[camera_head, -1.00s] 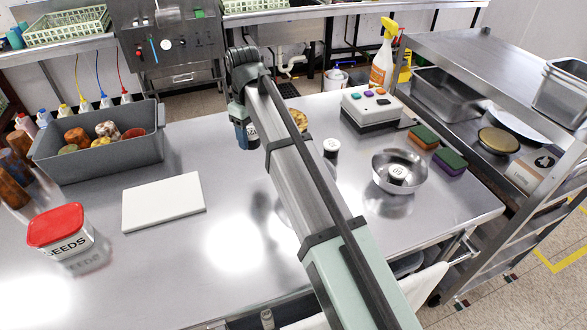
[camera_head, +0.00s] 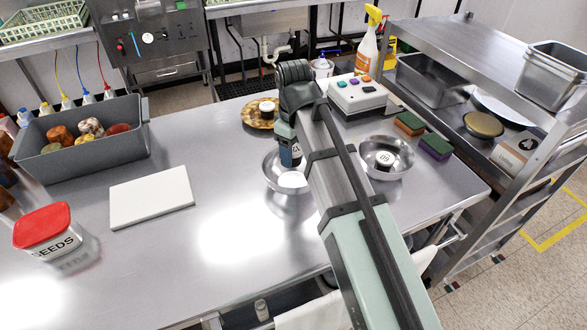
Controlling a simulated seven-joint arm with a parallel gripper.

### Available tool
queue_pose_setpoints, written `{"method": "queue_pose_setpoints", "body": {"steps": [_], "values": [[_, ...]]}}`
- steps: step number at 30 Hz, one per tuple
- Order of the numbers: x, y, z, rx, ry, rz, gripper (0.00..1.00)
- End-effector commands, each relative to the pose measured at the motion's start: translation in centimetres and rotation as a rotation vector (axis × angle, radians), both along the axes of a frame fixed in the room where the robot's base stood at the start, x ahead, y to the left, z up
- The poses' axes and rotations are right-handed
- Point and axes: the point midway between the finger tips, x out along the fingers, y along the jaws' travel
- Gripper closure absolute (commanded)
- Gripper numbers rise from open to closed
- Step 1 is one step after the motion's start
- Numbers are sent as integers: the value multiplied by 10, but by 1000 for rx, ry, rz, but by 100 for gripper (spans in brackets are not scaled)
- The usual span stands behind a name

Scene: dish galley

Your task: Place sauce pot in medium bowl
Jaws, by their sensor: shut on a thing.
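My gripper (camera_head: 291,162) points down over the left steel bowl (camera_head: 272,180), shut on a small dark sauce pot with a pale label (camera_head: 296,151). The arm hides the bowl's right side, and I cannot tell whether the pot touches it. A bright white oval shows low in this bowl; I cannot tell whether it is a reflection. A second steel bowl (camera_head: 407,162) stands to the right with a dark, white-lidded pot (camera_head: 385,158) in it. I cannot tell which bowl is the medium one. Another pot (camera_head: 267,106) stands on a brown round plate (camera_head: 252,119) behind.
A grey bin (camera_head: 80,165), a white board (camera_head: 151,196) and a red-lidded seeds tub (camera_head: 46,231) are at left. A button box (camera_head: 356,97), spray bottle (camera_head: 368,50) and sponges (camera_head: 435,146) stand at right, beside a steel rack (camera_head: 470,50). The front middle counter is clear.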

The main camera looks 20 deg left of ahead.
Motion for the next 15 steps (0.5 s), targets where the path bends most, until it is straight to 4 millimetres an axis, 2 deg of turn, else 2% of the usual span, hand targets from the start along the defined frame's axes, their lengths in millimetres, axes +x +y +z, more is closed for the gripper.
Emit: {"method": "queue_pose_setpoints", "body": {"steps": [6, 15], "values": [[-1, -1, -33, -2, 2, -1, 70], [-1, -1, -52, -1, 1, -1, 70]]}}
